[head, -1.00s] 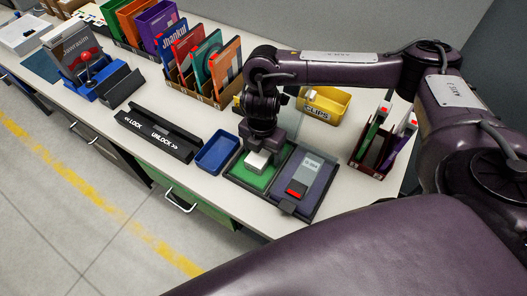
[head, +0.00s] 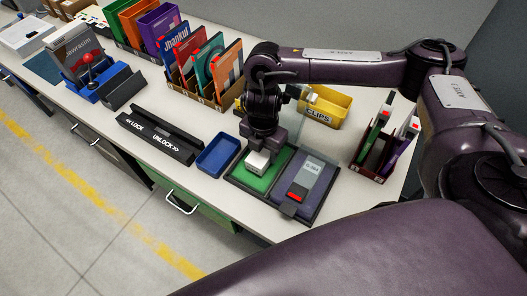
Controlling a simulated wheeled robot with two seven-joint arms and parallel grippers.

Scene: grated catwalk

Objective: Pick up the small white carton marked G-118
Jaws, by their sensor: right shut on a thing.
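The small white carton (head: 257,162) is between the fingers of my right gripper (head: 262,150), over the green pad (head: 257,182) of a dark two-part tray. The gripper points down and is shut on the carton, its fingers partly covering it. More green shows below the carton, and it appears a little above the pad. No marking on it is readable at this size. My left gripper is not in view.
The tray's purple half (head: 321,193) holds a grey and red device (head: 304,181). A blue bin (head: 219,156) stands just left, a yellow clips bin (head: 325,107) behind, and a dark file rack (head: 374,154) at right. A black lock bar (head: 158,138) lies farther left.

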